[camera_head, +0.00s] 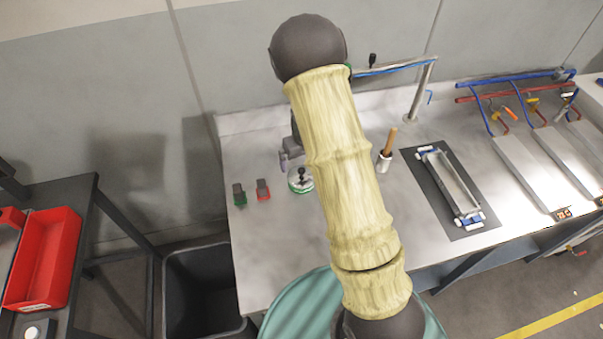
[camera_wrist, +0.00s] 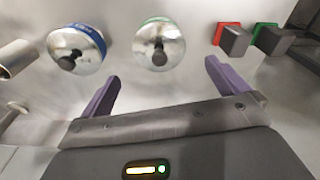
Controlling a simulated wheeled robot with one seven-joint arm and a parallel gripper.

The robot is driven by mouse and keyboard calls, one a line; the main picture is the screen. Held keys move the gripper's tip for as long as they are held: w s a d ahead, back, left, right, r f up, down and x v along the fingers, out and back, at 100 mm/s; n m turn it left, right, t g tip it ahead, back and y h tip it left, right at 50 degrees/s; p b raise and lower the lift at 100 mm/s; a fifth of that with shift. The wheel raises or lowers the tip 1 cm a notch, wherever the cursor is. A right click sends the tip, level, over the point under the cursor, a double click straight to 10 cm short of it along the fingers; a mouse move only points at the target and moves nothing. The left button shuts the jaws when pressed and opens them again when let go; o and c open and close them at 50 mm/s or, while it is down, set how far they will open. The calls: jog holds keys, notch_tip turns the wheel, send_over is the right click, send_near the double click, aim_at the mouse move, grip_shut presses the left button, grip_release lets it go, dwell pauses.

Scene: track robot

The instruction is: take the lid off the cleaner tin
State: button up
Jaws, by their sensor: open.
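Two round, shiny lidded tins with dark knobs stand on the bench. The green-rimmed tin (camera_wrist: 170,47) is in the middle of the wrist view, and also shows in the head view (camera_head: 300,184). The blue-banded tin (camera_wrist: 88,45) is to its left in the wrist view and is hidden by my arm in the head view. I cannot tell from any label which is the cleaner tin. My gripper (camera_wrist: 162,69) is open and empty, its purple fingers apart, with the green-rimmed tin's knob showing beyond the gap between them. In the head view only one finger shows, just above that tin.
Red (camera_head: 263,189) and green (camera_head: 239,195) blocks with dark grips sit left of the tin. A white cup (camera_head: 384,163) with a wooden handle and a dark mat (camera_head: 408,160) under a metal frame lie right of my arm. A red bin (camera_head: 45,258) stands far left.

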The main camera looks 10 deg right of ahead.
aim_at(302, 170)
jog(key=shift+f, duration=0.6)
jog(key=shift+w+f+p, duration=0.25)
jog(key=shift+f+p, duration=0.3)
jog(key=shift+f, duration=0.75)
jog(key=shift+w+f+p, duration=0.2)
jog(key=shift+f+p, duration=0.35)
jog(key=shift+f, duration=0.75)
jog(key=shift+c, duration=0.2)
jog(key=c, duration=0.9)
